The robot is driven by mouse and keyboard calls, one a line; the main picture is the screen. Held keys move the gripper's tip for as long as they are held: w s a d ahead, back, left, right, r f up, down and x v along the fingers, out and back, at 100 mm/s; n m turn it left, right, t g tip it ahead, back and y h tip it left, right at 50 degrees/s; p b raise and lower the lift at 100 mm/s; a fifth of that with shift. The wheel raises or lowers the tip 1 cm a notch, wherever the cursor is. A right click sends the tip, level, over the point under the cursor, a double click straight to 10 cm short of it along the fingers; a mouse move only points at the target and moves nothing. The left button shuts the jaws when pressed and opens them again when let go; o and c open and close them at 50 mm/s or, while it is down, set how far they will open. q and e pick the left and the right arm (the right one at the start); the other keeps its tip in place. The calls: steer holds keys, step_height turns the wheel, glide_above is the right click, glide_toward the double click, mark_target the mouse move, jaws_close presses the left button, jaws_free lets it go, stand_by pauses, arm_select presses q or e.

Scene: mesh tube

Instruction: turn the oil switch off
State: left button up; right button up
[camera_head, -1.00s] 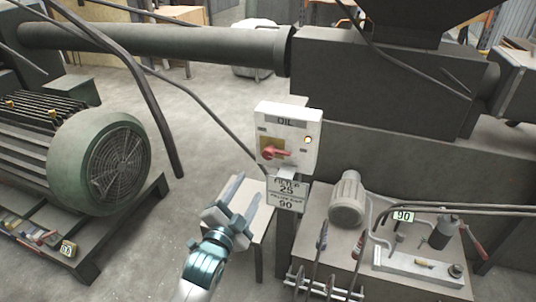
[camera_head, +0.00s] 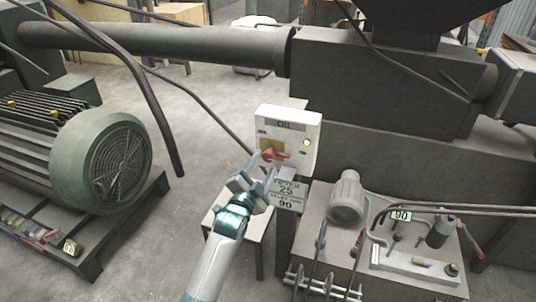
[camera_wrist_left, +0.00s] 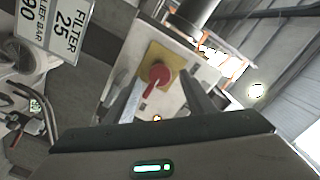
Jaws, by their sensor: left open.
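The white OIL switch box (camera_head: 297,128) stands in the middle of the head view. Its red rotary handle (camera_head: 272,155) sits on a yellow plate, and its lever points to the right. A small lamp (camera_head: 306,142) on the box glows yellow. My left gripper (camera_head: 256,176) is open just in front of and below the handle. In the left wrist view, the red handle (camera_wrist_left: 156,76) on its yellow plate shows between the two open fingers of the gripper (camera_wrist_left: 163,92). I cannot tell whether they touch it. My right gripper is not in view.
A FILTER 25 sign (camera_head: 286,193) hangs directly below the box, close to the gripper. A small table (camera_head: 226,222) stands below. A green motor (camera_head: 100,160) is at left, and a bench with a grey cylinder (camera_head: 346,196) is at right.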

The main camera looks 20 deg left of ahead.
mark_target(267, 159)
arm_select(q)
steer(key=shift+w+d+p, duration=0.1)
steer(key=shift+w+p, duration=0.3)
steer(key=shift+w, duration=2)
steer(key=c, duration=1.1)
